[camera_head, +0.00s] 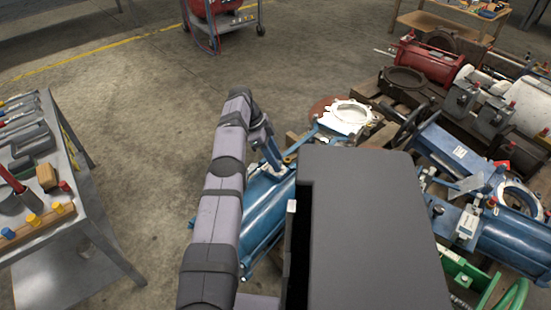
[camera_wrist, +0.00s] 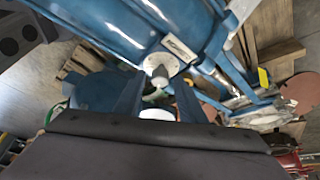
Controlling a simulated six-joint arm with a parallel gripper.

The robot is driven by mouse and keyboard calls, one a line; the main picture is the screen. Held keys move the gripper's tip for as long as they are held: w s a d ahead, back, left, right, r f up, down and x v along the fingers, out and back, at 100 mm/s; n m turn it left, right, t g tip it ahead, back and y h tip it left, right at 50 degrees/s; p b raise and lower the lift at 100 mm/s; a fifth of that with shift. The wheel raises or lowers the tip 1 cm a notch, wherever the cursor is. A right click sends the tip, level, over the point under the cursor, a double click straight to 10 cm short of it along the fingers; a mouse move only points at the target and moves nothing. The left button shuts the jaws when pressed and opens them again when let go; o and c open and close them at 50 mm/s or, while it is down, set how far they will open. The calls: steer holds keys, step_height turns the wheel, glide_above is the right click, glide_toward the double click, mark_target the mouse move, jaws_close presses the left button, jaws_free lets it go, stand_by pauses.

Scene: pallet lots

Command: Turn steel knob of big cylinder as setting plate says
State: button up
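The big blue cylinder (camera_head: 265,212) lies behind my arm in the head view, partly covered by it. In the wrist view the cylinder (camera_wrist: 105,28) fills the top. A steel knob (camera_wrist: 160,75) stands on a pale round flange on its side. A small light plate (camera_wrist: 180,46), which looks like the setting plate, is fixed just right of the flange; its writing is too small to read. My gripper (camera_wrist: 160,90) is open, with one finger on each side below the knob. I cannot tell whether the fingers touch it.
A blue bar crosses right of the knob in the wrist view, near wooden boards (camera_wrist: 282,52). In the head view, more cylinders, one red (camera_head: 425,62), crowd the right. A metal bench (camera_head: 50,282) with tools stands left. The floor between is clear.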

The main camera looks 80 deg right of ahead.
stand_by(0.3)
step_height(320, 180, up, 10)
steer(key=p, duration=0.7)
stand_by(0.3)
steer(key=n+g+h+b, duration=0.7)
steer(key=n+g+b, duration=0.45)
steer(key=n, duration=2.15)
glide_above(269, 173)
steer(key=s, duration=0.5)
steer(key=shift+t, duration=0.35)
steer(key=f, duration=0.9)
steer(key=shift+w+a, duration=0.15)
steer(key=shift+a, duration=0.05)
steer(key=w+f+n+h+b, duration=0.1)
steer(key=n, duration=0.2)
steer(key=w+f+n+t+h, duration=0.1)
steer(key=w+n+h, duration=0.1)
steer(key=n, duration=0.1)
steer(key=w+f+n+h+b, duration=0.1)
steer(key=n+h, duration=0.1)
steer(key=n, duration=0.2)
steer(key=shift+w+d+t+b, duration=0.25)
steer(key=shift+w+t+b, duration=0.05)
steer(key=shift+t, duration=0.1)
steer(key=shift+b+x, duration=1.4)
steer(key=shift+x, duration=2.3)
